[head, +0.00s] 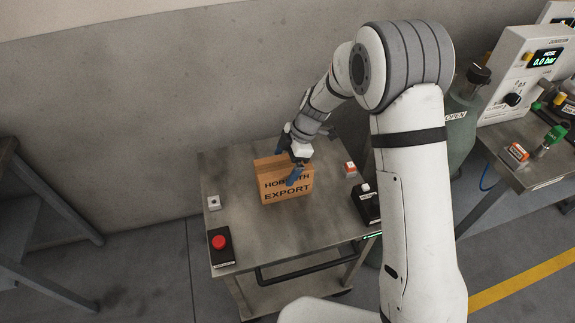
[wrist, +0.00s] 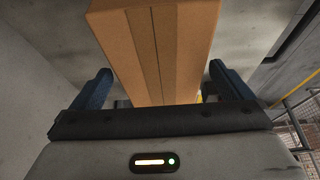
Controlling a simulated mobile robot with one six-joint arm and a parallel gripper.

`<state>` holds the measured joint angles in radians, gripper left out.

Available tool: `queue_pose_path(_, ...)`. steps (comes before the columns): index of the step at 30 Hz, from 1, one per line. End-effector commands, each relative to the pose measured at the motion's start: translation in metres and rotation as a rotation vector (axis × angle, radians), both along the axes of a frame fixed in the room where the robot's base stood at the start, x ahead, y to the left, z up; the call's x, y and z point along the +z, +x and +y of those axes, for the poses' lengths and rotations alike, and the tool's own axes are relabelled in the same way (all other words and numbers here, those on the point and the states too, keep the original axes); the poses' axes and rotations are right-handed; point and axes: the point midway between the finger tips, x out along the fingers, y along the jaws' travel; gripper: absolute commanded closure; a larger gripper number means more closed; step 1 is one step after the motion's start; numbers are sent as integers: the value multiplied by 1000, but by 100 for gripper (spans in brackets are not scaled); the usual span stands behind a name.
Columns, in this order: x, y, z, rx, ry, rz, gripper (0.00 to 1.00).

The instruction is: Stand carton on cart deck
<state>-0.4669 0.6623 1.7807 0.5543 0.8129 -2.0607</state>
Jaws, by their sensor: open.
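A brown carton (head: 286,188) with dark print reading "EXPORT" stands on the grey metal cart deck (head: 235,171), near its middle. My gripper (head: 293,172) is at the carton's top right in the head view, with a blue finger in front of the printed face. In the wrist view the carton (wrist: 155,50) lies between the two blue fingers of my gripper (wrist: 157,90), with a gap visible on each side. The jaws are open. My gripper hides part of the upper print. I cannot tell whether the carton's base sits fully flat.
A bench with a gauge panel (head: 522,75) stands at the right.

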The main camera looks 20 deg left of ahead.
Motion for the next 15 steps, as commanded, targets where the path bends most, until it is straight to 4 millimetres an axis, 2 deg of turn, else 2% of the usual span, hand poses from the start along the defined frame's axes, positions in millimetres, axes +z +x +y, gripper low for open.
queue_pose_path(9, 64, 14, -22, -1, 2, -3, 1)
queue_pose_path(15, 91, 20, -32, 0, 0, -2, 1)
